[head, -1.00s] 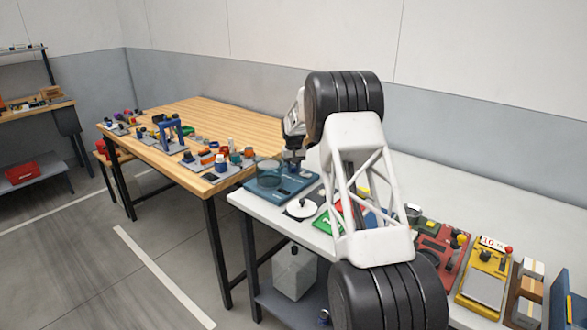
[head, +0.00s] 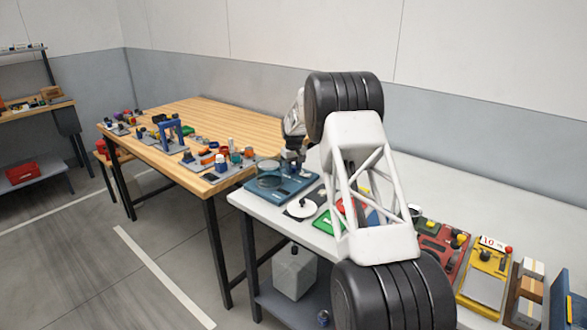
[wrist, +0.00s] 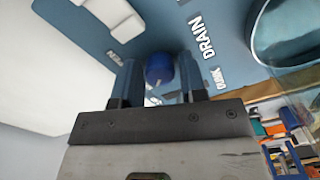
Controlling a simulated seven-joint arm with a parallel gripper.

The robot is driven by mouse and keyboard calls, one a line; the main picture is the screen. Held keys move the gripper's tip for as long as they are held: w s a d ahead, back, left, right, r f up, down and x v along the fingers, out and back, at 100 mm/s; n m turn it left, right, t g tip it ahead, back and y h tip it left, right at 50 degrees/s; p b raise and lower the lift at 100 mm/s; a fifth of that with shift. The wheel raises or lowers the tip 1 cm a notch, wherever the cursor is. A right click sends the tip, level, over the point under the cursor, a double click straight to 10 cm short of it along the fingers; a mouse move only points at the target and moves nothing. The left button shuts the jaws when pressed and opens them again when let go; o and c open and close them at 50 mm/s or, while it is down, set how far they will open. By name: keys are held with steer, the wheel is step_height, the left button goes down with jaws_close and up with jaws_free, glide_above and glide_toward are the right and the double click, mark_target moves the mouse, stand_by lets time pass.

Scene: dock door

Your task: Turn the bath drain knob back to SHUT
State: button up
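The blue drain knob (wrist: 158,66) shows in the wrist view, with a short pale mark on its lower side. It sits on a blue panel (wrist: 90,28), which is also in the head view (head: 290,192). White lettering reading DRAIN is to the right of the knob; smaller labels are hard to read. My gripper (wrist: 157,80) has one finger on each side of the knob, with narrow gaps showing, so it looks open around it. In the head view my gripper (head: 293,163) is low over the panel and hides the knob. The clear round bath (head: 268,182) stands left of it.
A white round piece (head: 302,207) and a green block (head: 326,222) lie near the panel's front right. Red and yellow devices (head: 484,283) stand farther right on the pale bench. A wooden table (head: 195,118) with several small items adjoins at the left.

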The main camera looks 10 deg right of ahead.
stand_by(0.3)
steer(key=shift+r, duration=3.9)
